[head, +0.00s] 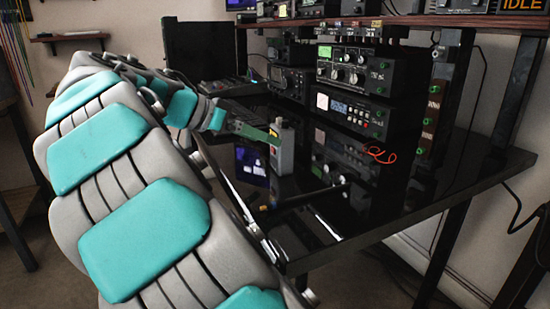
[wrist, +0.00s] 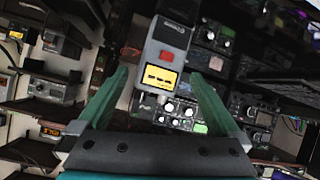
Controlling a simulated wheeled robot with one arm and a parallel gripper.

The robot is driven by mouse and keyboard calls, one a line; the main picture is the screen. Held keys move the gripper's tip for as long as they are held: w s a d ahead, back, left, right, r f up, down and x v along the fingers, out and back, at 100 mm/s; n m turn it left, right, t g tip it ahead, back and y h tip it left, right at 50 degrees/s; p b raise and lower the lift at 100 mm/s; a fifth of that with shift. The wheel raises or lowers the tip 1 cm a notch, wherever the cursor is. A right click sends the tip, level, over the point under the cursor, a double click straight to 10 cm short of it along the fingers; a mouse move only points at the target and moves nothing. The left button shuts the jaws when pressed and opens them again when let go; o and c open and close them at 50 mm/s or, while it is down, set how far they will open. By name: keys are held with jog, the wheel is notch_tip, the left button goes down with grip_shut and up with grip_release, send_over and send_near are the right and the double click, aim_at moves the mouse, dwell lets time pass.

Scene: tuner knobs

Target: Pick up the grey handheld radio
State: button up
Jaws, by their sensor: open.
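The grey handheld radio (head: 282,149) stands upright on the glossy black table (head: 395,215) near its left edge. In the wrist view the radio (wrist: 164,50) shows a red button and a yellow label, and lies between the lines of my two green fingers. My gripper (head: 268,136) is at the upper part of the radio, coming from the left. In the wrist view my gripper (wrist: 160,76) is open, with a visible gap on each side of the radio. I cannot tell whether a finger touches it.
Stacked radio sets (head: 352,115) with knobs stand to the right of the radio. A dark monitor (head: 200,48) stands behind my arm. A wooden shelf (head: 400,21) runs above.

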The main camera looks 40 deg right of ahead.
aim_at(293, 134)
jog(key=m, duration=0.1)
jog(key=d+r+m+g, duration=0.1)
jog(key=m+h, duration=0.1)
jog(key=shift+w+d+r+m+g+b, duration=0.2)
jog(key=shift+d+r+m+g+b, duration=0.1)
jog(key=shift+d+g, duration=0.1)
jog(key=shift+s+d, duration=0.1)
jog(key=shift+d, duration=0.1)
jog(key=shift+x, duration=3.75)
jog(key=c, duration=1.3)
jog(key=shift+c, duration=0.6)
jog(key=shift+r, duration=0.2)
